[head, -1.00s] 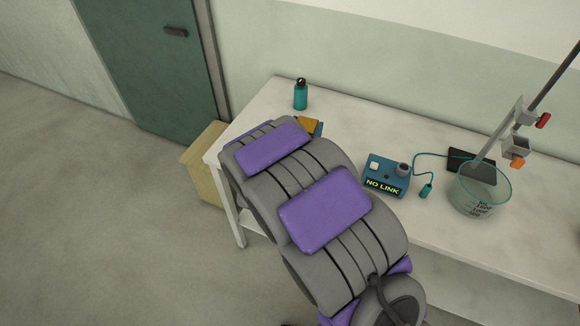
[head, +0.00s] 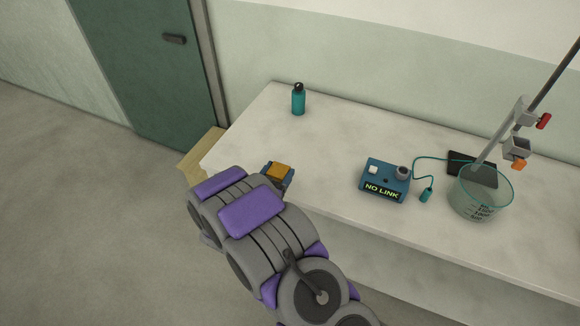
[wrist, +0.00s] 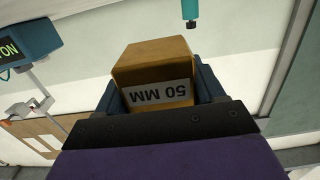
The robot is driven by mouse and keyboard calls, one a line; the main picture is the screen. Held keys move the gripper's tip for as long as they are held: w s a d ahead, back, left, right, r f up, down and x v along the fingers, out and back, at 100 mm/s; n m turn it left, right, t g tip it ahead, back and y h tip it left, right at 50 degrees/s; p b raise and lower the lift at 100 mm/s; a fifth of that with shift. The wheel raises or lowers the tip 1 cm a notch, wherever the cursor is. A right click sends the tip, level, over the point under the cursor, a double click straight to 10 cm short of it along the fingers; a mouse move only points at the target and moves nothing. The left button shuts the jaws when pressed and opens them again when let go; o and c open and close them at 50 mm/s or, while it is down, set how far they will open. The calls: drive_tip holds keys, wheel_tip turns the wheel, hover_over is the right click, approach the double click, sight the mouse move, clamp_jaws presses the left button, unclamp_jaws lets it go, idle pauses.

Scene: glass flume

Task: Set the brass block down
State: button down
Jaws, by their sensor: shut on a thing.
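The brass block (head: 279,170) is a golden-brown cube held at the end of my arm, over the near left part of the white table (head: 330,135). In the wrist view the block (wrist: 155,62) fills the jaws, with a white label reading "50 MM" upside down. My gripper (wrist: 158,88) is shut on it, a blue finger on each side. In the head view my gripper (head: 277,174) is partly hidden by my grey and purple arm. The block's underside is hidden, so I cannot tell whether it touches the table.
A teal bottle (head: 298,100) stands at the table's back left. A blue box (head: 385,179) reading "NO LINK" is right of the block, with a cabled teal piece (head: 426,195). A glass beaker (head: 480,195) and rod stand (head: 516,140) are farther right. Clear tabletop lies between bottle and box.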

sight(282, 167)
drive_tip(key=w+f, duration=0.2)
drive_tip(key=w, duration=0.1)
drive_tip(key=w+f+b, duration=0.1)
drive_tip(key=w, duration=0.1)
drive_tip(key=shift+d, duration=0.25)
drive_tip(key=shift+w+d+f, duration=0.1)
drive_tip(key=shift+w+d, duration=0.4)
drive_tip(key=shift+d, duration=0.15)
drive_tip(key=shift+w+d+f+b, duration=0.2)
drive_tip(key=shift+w+f+b, duration=0.05)
drive_tip(key=shift+w+f, duration=0.3)
drive_tip(key=shift+w+d+f+b, duration=0.25)
drive_tip(key=shift+w+f, duration=0.15)
drive_tip(key=shift+w, duration=0.25)
drive_tip(key=shift+w+a+f, duration=0.15)
drive_tip(key=shift+f, duration=0.05)
drive_tip(key=shift+a, duration=0.2)
drive_tip(key=c, duration=0.5)
unclamp_jaws()
drive_tip(key=shift+d, duration=0.1)
drive_tip(key=o, duration=0.4)
drive_tip(key=shift+d, duration=0.2)
drive_tip(key=shift+a, duration=0.1)
